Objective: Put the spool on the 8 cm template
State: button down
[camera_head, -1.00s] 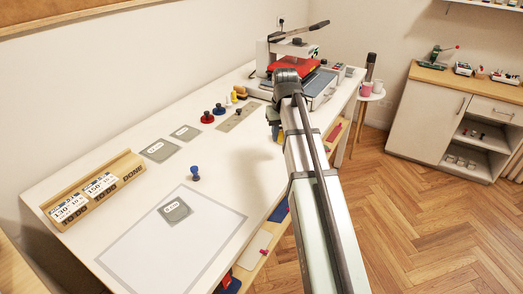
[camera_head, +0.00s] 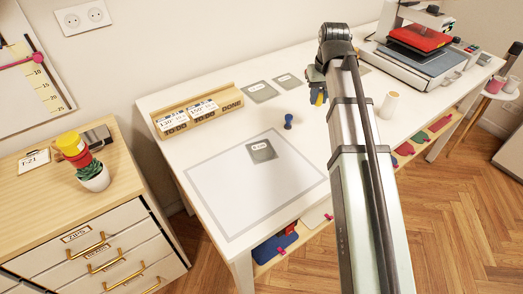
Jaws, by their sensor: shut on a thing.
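My gripper (camera_head: 317,88) is above the white table, beyond the outlined rectangle. It is shut on a small, partly hidden yellow thing (camera_head: 320,98), which looks like the spool. A grey template (camera_head: 262,151) with a white label lies inside the rectangle, in front and to the left of my gripper. Two more grey templates, one larger (camera_head: 262,92) and one smaller (camera_head: 288,81), lie near the back edge. The labels are too small to read surely.
A blue knobbed piece (camera_head: 288,121) stands between my gripper and the rectangle (camera_head: 230,205). A wooden card holder (camera_head: 196,111) is at back left. A cream cylinder (camera_head: 390,104) stands right of my arm, and a red-topped press (camera_head: 419,38) farther right. The rectangle's front is clear.

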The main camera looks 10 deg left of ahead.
jog(key=s+a+n, duration=0.1)
jog(key=s+a, duration=0.3)
jog(key=a, duration=0.3)
jog(key=s+a+n, duration=0.2)
jog(key=s+a, duration=0.1)
jog(key=a, duration=0.4)
jog(key=m, duration=0.6)
send_over(262, 149)
jog(key=shift+s+f, duration=0.15)
jog(key=shift+f, duration=2.4)
jog(key=shift+s+f, duration=0.15)
jog(key=shift+f, duration=2.4)
jog(key=c, duration=0.9)
grip_release()
jog(key=shift+f, duration=0.1)
jog(key=shift+s+r, duration=0.25)
jog(key=shift+r, duration=1.8)
jog(key=shift+s+r, duration=0.2)
jog(key=shift+r, duration=1.8)
jog(key=shift+s+r, duration=0.25)
jog(key=shift+r, duration=1.8)
